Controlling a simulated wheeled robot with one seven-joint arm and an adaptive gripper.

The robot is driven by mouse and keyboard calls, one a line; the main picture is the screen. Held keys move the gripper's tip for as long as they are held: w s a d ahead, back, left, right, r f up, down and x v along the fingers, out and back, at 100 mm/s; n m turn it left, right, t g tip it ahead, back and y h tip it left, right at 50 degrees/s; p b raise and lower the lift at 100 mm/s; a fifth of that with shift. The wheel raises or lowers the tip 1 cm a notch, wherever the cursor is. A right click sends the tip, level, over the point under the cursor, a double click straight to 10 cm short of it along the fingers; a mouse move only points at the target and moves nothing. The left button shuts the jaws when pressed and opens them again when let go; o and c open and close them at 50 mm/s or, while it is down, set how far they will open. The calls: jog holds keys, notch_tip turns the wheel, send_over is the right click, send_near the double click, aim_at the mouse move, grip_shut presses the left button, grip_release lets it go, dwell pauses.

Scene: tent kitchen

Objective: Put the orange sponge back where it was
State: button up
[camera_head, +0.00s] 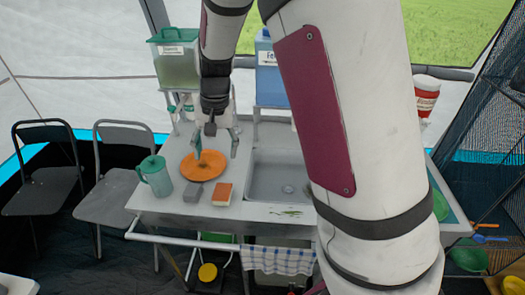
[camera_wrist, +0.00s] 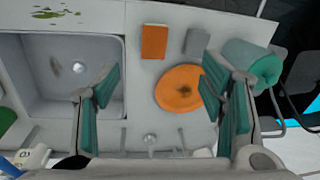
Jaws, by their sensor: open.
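The orange sponge (camera_head: 222,194) lies flat on the counter left of the sink, near the front edge. It also shows in the wrist view (camera_wrist: 154,42), at the top middle, beside the sink rim. My gripper (camera_head: 216,145) is above the counter, behind the sponge and over the area by the orange plate. In the wrist view its two teal-padded fingers (camera_wrist: 165,105) are wide apart with nothing between them. The sponge is apart from the fingers, and no part of it is hidden in the wrist view.
A grey block (camera_head: 193,192) lies just left of the sponge. An orange plate (camera_head: 203,166) with a dark stain lies behind them. A teal pitcher (camera_head: 156,176) stands at the counter's left. The sink (camera_head: 270,178) is to the right. A faucet (camera_wrist: 150,139) shows in the wrist view.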

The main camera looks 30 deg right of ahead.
jog(key=s+r+n+t, duration=0.2)
jog(key=s+r+n, duration=0.1)
jog(key=s+r, duration=0.9)
jog(key=s+r+n+t+h, duration=0.1)
jog(key=s+r, duration=0.4)
jog(key=s, duration=0.8)
jog(key=shift+d+r+n+t, duration=0.15)
jog(key=shift+d+n+t, duration=0.3)
jog(key=shift+n+t, duration=0.45)
